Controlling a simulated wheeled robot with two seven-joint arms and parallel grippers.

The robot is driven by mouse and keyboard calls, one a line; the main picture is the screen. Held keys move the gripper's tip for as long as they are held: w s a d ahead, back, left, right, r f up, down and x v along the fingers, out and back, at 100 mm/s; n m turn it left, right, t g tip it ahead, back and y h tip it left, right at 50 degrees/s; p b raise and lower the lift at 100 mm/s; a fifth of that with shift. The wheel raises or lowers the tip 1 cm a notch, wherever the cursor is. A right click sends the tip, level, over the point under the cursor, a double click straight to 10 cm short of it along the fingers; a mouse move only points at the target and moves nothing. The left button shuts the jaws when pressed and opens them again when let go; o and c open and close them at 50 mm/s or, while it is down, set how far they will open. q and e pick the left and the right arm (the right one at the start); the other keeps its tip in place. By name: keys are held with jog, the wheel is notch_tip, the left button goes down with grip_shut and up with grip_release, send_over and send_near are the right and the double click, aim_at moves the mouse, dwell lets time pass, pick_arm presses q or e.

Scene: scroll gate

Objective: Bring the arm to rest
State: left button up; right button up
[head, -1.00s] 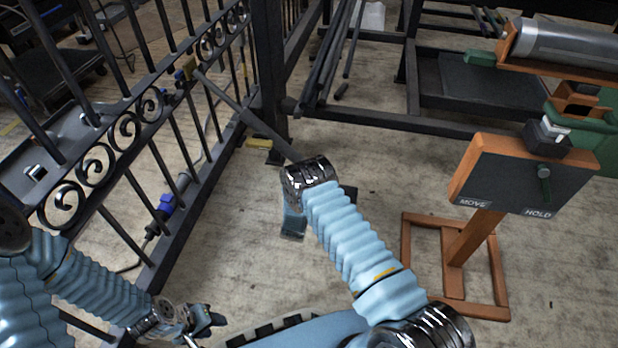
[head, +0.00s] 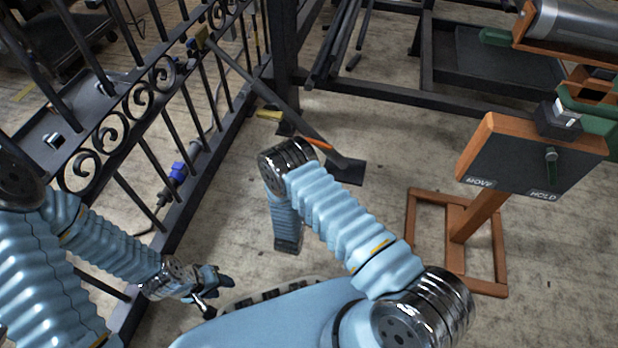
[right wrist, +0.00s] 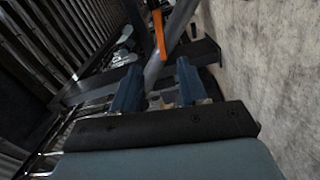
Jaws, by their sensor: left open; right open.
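My right arm (head: 340,220) comes in from the lower right, bends at a dark shiny joint, and its forearm (head: 287,225) hangs down; its gripper cannot be made out in the head view. In the right wrist view my right gripper (right wrist: 158,90) is open, with nothing seen held between its blue fingers. A grey bar (right wrist: 178,30) with an orange strip (right wrist: 159,35) lies beyond the fingers. My left gripper (head: 216,294) is open and empty at the lower left, beside the gate.
The black scroll gate (head: 120,112) runs along the left. A slanting brace (head: 252,85) goes from it to a dark floor plate (head: 347,170). A MOVE/HOLD lever stand (head: 530,165) is at right. Floor between the right arm and stand is clear.

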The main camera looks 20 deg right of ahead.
dwell(0.3)
jog(key=s+f+m+g+y, duration=0.5)
jog(key=m+g+y, duration=0.1)
jog(key=s+a+r+m+g+y, duration=0.3)
jog(key=s+a+g+y, duration=0.1)
jog(key=s, duration=0.5)
jog(key=s+a+r+m+g+y, duration=0.2)
jog(key=s+a+g+y, duration=0.2)
jog(key=s, duration=0.5)
notch_tip(320, 180, up, 12)
jog(key=p, duration=1.2)
jog(key=shift+s+a+r, duration=0.15)
jog(key=shift+s+a, duration=0.1)
jog(key=shift+s, duration=0.15)
